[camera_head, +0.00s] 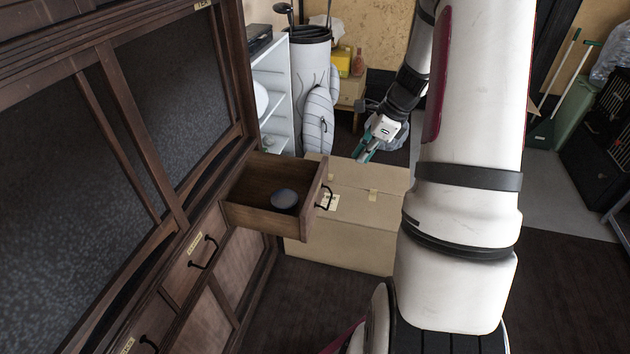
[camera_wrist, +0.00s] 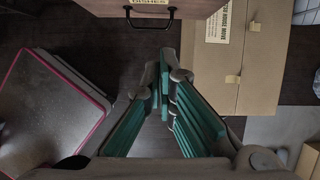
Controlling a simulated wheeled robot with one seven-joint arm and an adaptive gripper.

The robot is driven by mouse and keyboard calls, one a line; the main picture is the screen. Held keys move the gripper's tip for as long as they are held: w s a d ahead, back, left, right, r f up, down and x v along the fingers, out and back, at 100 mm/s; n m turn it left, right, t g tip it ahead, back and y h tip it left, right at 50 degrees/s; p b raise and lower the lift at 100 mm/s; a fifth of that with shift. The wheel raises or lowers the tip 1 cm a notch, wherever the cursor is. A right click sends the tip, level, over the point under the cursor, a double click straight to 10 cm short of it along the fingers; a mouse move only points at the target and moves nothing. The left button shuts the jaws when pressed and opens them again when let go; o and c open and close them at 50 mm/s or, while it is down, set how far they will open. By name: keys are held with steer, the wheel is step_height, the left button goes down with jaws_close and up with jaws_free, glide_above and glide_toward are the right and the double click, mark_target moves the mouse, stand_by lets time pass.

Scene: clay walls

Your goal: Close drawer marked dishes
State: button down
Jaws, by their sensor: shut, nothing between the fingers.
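A wooden drawer (camera_head: 250,222) stands pulled out of the dark cabinet, with a dark round object (camera_head: 284,199) inside it. Its front has a black handle (camera_head: 325,198). The drawer front (camera_wrist: 205,8) and its handle (camera_wrist: 150,20) also show at the top of the wrist view. My gripper (camera_head: 364,158) is shut and empty, beyond and to the right of the drawer front in the head view. In the wrist view my gripper (camera_wrist: 165,68) points toward the drawer front, apart from the handle.
The dark cabinet (camera_head: 170,140) fills the left, with a shut drawer (camera_head: 185,262) nearer me. A cardboard box (camera_head: 370,228) stands on the floor beside the open drawer; it also shows in the wrist view (camera_wrist: 235,70). A white shelf (camera_head: 272,90) and a golf bag (camera_head: 312,75) stand behind.

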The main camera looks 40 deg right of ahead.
steer(key=shift+w+a+f+b, duration=0.5)
steer(key=shift+w+a+f, duration=0.4)
steer(key=shift+f, duration=0.75)
steer(key=shift+w+a+f+b, duration=0.55)
steer(key=shift+w+f, duration=0.55)
steer(key=shift+f, duration=0.55)
steer(key=shift+w+a+f+b, duration=0.45)
steer(key=shift+w+a+f, duration=0.45)
steer(key=shift+f, duration=0.75)
steer(key=shift+w, duration=0.15)
steer(key=w+a+p, duration=0.2)
steer(key=w+a, duration=1)
steer(key=w, duration=0.3)
steer(key=shift+w, duration=0.3)
